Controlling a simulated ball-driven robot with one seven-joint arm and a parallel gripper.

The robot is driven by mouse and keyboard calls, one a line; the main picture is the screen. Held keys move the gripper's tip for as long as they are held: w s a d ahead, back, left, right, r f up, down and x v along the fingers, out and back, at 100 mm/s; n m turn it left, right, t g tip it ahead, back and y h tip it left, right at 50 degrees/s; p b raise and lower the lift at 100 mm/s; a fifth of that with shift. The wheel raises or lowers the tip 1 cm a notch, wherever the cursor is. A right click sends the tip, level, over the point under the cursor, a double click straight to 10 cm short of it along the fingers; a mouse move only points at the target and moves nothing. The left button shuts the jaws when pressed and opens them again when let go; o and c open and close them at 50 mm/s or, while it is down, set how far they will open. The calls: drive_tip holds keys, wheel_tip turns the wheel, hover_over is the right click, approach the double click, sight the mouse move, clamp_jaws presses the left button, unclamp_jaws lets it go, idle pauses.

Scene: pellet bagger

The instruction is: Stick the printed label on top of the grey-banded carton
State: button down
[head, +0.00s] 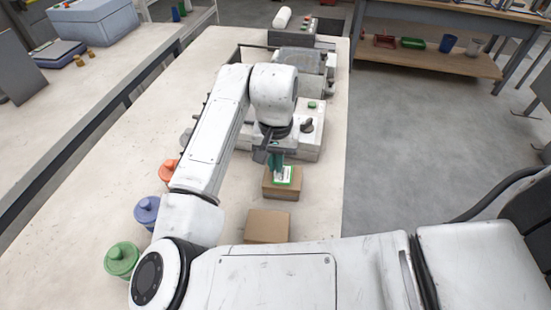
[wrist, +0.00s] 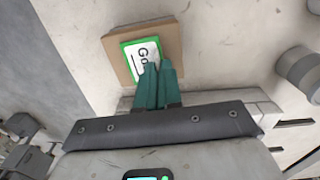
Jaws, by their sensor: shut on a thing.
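My gripper (head: 276,166) has teal fingers, which also show in the wrist view (wrist: 157,72). They are close together and shut on the edge of the printed label (wrist: 138,52), a white card with a green border and dark lettering. The label (head: 285,176) lies over the top of a brown carton (head: 280,192), whose brown top shows around it in the wrist view (wrist: 174,40). I cannot tell whether label and carton touch. A second brown carton (head: 267,226) stands nearer me. I cannot make out a grey band on either carton.
A white machine (head: 308,140) with a green button and black knob stands just behind the labelled carton. Red (head: 169,170), blue (head: 146,210) and green (head: 121,259) lidded jars stand along the left. The bench's (head: 325,210) right edge is close to the cartons.

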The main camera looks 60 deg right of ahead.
drive_tip(key=shift+f, duration=0.35)
idle(0.8)
drive_tip(key=c, duration=1.2)
unclamp_jaws()
drive_tip(key=shift+r, duration=0.15)
wheel_tip(320, 180, up, 11)
drive_tip(key=shift+f, duration=0.2)
